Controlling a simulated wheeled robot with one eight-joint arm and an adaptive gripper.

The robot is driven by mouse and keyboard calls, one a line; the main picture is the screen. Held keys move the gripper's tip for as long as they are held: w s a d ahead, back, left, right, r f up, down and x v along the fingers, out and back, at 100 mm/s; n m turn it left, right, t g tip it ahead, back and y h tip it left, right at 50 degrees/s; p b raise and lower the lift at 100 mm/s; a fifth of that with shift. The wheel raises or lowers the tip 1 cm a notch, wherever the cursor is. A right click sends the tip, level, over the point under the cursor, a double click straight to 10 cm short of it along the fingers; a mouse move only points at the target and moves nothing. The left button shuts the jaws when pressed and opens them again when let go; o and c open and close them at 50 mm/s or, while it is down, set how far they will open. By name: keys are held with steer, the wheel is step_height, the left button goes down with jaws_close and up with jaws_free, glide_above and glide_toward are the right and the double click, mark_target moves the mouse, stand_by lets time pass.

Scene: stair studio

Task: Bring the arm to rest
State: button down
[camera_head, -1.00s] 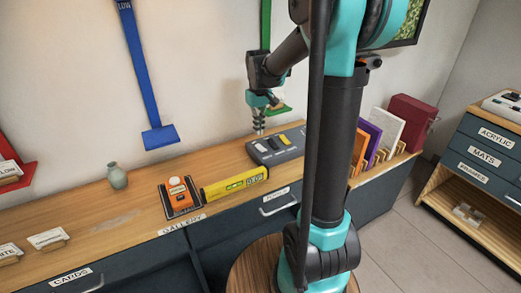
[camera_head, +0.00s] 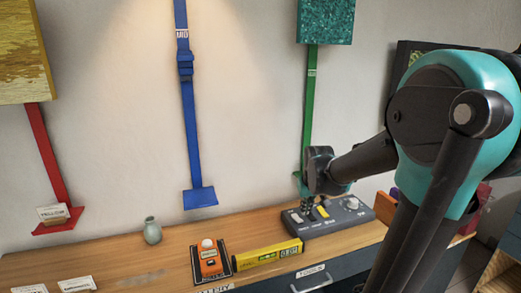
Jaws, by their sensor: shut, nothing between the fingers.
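My arm reaches in from the right side of the head view, its teal and black links bent at the elbow. My gripper (camera_head: 306,203) hangs at its far end, pointing down over the left part of a grey control box (camera_head: 330,217). It looks shut and empty. I cannot tell whether its tips touch the box. The green strap (camera_head: 309,110) hangs on the wall behind it.
On the wooden counter (camera_head: 165,262) are an orange device (camera_head: 209,260), a yellow level (camera_head: 267,255), a small vase (camera_head: 152,231) and label cards (camera_head: 76,284). A blue strap (camera_head: 189,130) and a red strap (camera_head: 45,165) hang on the wall. The counter's left part is mostly clear.

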steer(key=s+d+f, duration=0.1)
steer(key=s+f, duration=0.3)
steer(key=s, duration=0.4)
steer(key=s+f+m, duration=0.1)
steer(key=s+f, duration=0.4)
steer(key=s, duration=0.4)
steer(key=shift+d+m, duration=0.3)
steer(key=shift+d, duration=0.05)
